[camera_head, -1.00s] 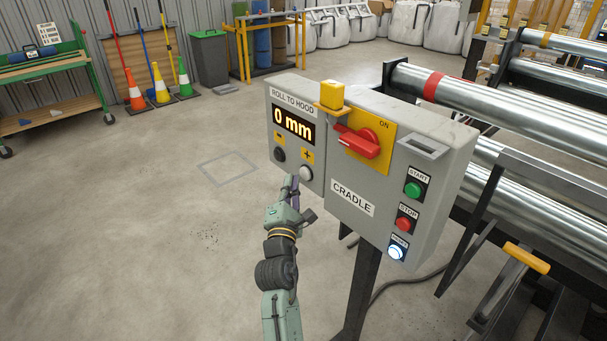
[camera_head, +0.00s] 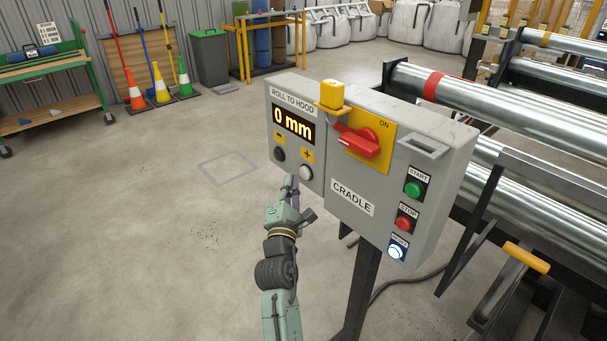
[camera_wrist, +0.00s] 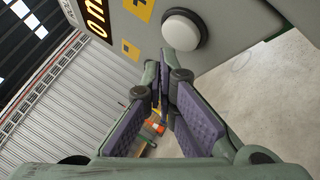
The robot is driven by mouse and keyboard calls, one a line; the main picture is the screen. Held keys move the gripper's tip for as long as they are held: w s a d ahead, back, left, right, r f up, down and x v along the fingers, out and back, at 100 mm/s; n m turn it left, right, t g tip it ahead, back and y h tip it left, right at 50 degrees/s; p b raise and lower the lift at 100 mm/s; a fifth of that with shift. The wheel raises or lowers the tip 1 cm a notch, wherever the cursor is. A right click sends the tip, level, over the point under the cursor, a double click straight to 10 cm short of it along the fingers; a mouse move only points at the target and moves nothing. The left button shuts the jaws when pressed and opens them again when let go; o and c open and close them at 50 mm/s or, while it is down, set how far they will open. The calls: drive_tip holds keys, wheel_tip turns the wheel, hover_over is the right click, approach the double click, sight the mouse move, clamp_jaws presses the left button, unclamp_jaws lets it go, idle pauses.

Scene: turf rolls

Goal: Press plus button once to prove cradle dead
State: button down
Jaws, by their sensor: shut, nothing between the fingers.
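The grey control box (camera_head: 400,190) stands on a post, with a "CRADLE" label and a display (camera_head: 293,126) reading 0 mm. The plus button is a white round button (camera_head: 306,173) under a yellow plus plate (camera_head: 307,155). A dark minus button (camera_head: 279,154) is to its left. My gripper (camera_head: 290,182) is shut and empty, just below and left of the plus button. In the wrist view the white button (camera_wrist: 184,30) lies beyond the shut fingertips (camera_wrist: 166,68). A gap seems to show; I cannot tell its exact size.
Steel rollers (camera_head: 490,100) lie behind at right. The floor (camera_head: 130,240) at left is clear.

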drive_tip(key=shift+d, duration=0.1)
drive_tip(key=shift+w+d+p, duration=0.25)
drive_tip(key=shift+p, duration=0.1)
drive_tip(key=shift+w+d+p, duration=0.3)
drive_tip(key=shift+d+p, duration=0.05)
drive_tip(key=shift+d, duration=0.05)
idle(0.6)
drive_tip(key=shift+s+a+b, duration=0.3)
drive_tip(key=shift+s+a, duration=0.25)
drive_tip(key=shift+a, duration=0.15)
drive_tip(key=s+a+b, duration=0.1)
drive_tip(key=a, duration=0.1)
drive_tip(key=s+a, duration=0.2)
drive_tip(key=shift+b, duration=0.35)
idle(0.8)
